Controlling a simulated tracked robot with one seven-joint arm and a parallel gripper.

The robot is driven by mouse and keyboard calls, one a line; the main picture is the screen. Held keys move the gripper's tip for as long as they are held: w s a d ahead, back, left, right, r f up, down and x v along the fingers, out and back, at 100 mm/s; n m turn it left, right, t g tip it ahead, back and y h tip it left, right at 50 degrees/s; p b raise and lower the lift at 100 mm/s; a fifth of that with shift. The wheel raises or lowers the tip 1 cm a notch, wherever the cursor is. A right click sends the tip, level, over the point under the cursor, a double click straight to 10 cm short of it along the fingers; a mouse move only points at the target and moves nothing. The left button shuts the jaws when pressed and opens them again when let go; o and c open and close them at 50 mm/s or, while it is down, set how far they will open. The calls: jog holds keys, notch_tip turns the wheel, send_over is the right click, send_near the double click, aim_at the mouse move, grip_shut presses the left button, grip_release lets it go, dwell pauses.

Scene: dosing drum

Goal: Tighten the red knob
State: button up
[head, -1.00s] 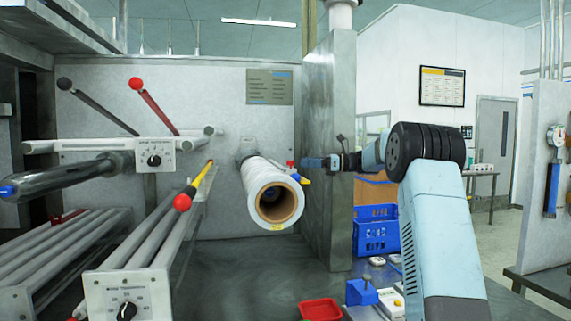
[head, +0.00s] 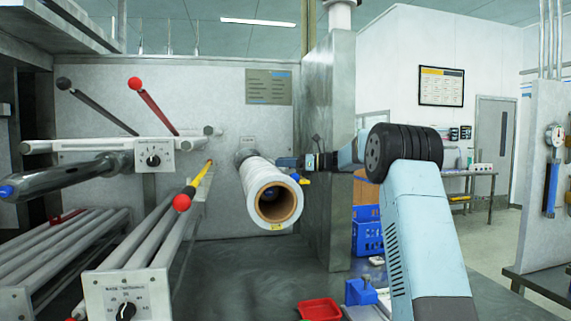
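A white roll (head: 258,184) with a brown cardboard core sits on a shaft sticking out from the grey back panel. My gripper (head: 283,162) is reaching in from the right, just behind and to the right of the roll's top. The small red knob beside the roll is now covered by my gripper, with only a blue and yellow piece (head: 304,180) showing below. I cannot tell whether the fingers touch the knob, or whether they are open or shut. Other red balls cap an upright lever (head: 135,84) and a yellow-and-black lever (head: 182,202).
Dial boxes (head: 153,160) and grey rollers fill the left side. A red tray (head: 320,310), a blue block (head: 360,292) and blue crates (head: 367,235) lie lower right. The bench below the roll is clear.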

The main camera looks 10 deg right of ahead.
jog(key=shift+r, duration=0.1)
jog(key=c, duration=0.9)
jog(key=shift+d, duration=0.1)
jog(key=shift+r, duration=0.1)
